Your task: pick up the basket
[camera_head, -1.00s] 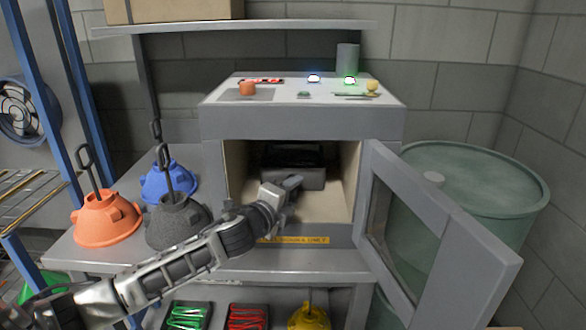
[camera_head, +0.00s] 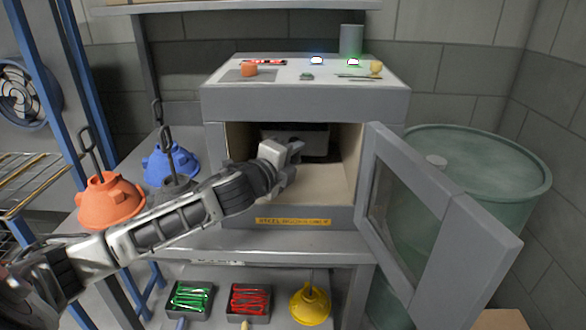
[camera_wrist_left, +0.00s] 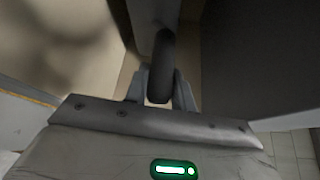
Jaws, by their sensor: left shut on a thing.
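The basket (camera_head: 316,150) looks like a dark box inside the open grey cabinet (camera_head: 300,216), and my arm partly hides it. My left gripper (camera_head: 291,150) reaches into the cabinet opening, in front of the basket. In the left wrist view, the two fingertips of my left gripper (camera_wrist_left: 159,88) are closed on a dark curved bar (camera_wrist_left: 164,60), which looks like the basket's handle. Most of the basket's body is hard to make out in that view. My right gripper is not in view.
The cabinet door (camera_head: 435,220) stands open to the right, before a green barrel (camera_head: 490,170). Orange (camera_head: 110,202) and blue (camera_head: 170,162) hoods stand left. Trays with green (camera_head: 190,297) and red (camera_head: 248,300) items and a yellow funnel (camera_head: 311,302) lie below.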

